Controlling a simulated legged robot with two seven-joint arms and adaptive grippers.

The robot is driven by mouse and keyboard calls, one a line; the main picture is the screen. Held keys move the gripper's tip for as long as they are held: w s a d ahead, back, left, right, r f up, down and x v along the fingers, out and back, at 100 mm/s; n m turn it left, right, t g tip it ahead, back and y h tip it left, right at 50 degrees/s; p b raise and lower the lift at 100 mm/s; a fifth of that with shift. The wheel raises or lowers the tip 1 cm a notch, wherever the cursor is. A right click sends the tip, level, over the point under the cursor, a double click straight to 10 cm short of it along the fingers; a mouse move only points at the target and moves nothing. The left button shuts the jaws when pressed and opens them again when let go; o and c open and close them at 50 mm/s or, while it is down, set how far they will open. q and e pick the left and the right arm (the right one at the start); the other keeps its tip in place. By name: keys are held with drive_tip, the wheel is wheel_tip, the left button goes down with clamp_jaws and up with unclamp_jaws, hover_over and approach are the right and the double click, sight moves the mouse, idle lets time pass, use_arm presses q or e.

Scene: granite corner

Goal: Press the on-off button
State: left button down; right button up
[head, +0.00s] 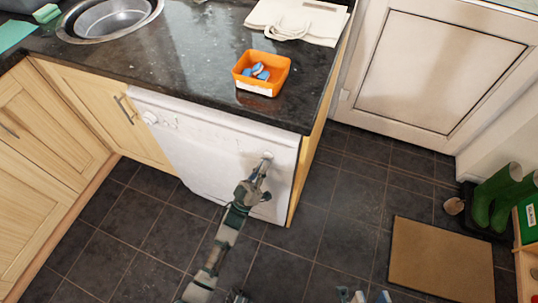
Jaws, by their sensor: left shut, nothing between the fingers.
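A white dishwasher-like appliance (215,147) stands under the dark worktop. A small round pale button (267,155) shows at the upper right of its front. My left gripper (264,164) is shut and empty, with its fingertips at the button's lower edge. I cannot tell whether they touch it. Another round knob (150,118) is at the appliance's upper left. What seems to be my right gripper (364,296) shows only partly at the bottom edge, low over the floor, and its jaw state is unclear.
An orange tub (262,84) with blue pieces inside stands on the worktop (190,65) above the button. A cream cloth bag (297,20) lies behind it. A brown mat (441,260) and green boots (500,195) are at the right. The tiled floor between is clear.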

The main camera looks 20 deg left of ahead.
use_arm(q)
drive_tip(key=shift+w, duration=0.15)
idle(0.5)
drive_tip(key=shift+w, duration=0.25)
drive_tip(key=shift+w, duration=0.2)
idle(0.4)
drive_tip(key=shift+s+r, duration=0.2)
drive_tip(key=shift+s, duration=0.25)
drive_tip(key=shift+s+f+p, duration=0.1)
drive_tip(key=shift+s+p, duration=0.15)
drive_tip(key=shift+p, duration=0.05)
